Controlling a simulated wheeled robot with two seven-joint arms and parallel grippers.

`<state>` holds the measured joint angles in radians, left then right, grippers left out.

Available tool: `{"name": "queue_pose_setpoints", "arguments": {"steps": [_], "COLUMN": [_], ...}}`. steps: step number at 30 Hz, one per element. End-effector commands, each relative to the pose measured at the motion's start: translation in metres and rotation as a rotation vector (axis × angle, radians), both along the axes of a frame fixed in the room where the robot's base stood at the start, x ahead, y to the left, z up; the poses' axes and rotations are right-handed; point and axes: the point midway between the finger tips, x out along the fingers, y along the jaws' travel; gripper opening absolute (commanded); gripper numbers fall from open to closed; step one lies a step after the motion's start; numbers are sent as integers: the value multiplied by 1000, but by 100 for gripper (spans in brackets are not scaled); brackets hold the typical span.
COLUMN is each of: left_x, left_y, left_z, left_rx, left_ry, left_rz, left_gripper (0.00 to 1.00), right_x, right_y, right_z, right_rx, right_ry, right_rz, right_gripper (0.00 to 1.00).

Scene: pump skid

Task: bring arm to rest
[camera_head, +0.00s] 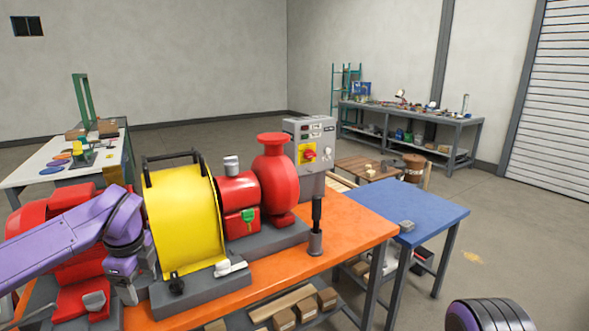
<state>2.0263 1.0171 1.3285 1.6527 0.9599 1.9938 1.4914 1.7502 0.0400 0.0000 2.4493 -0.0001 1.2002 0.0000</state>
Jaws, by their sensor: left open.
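My left arm (70,237), purple, reaches in from the left in front of the pump skid. My left gripper (128,292) hangs at its end, pointing down, beside the yellow guard (187,220) and in front of the red machine (75,283). It is open, and I see nothing held in it. The arm hides part of the red machine. My right gripper is out of view; a dark rounded part of mine (490,315) shows at the bottom right.
The skid stands on an orange table (340,235) with a red pump (277,180), a grey control box (311,150) and a dark upright tool (316,225). A blue table (420,205) adjoins on the right. The floor at right is mostly clear.

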Motion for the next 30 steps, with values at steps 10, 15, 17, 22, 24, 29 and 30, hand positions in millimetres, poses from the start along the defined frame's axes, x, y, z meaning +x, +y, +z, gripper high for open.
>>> {"name": "queue_pose_setpoints", "arguments": {"steps": [10,15,17,22,24,29,30], "left_x": [11,-56,-96,-226,-273,-327,-330], "left_y": [-55,-113,-122,-106,-84,-34,-28], "left_z": [-120,-235,-272,-344,-356,-359,-359], "left_rx": [703,1061,1127,-774,-614,-406,-387], "left_ry": [131,398,488,-473,-449,-492,-504], "left_rz": [-1291,-2290,-2623,2442,2288,2119,2093], "left_gripper": [70,70,70,70,70,70,70], "right_x": [-1,0,0,0,0,-1,0], "right_y": [0,0,0,0,0,0,0], "right_z": [0,0,0,0,0,0,0], "right_rx": [0,1,1,1,1,1,1], "right_ry": [1,1,1,1,1,1,1], "right_rz": [0,0,0,0,0,0,0], "right_gripper": [51,51,51,51,51,51,51]}}
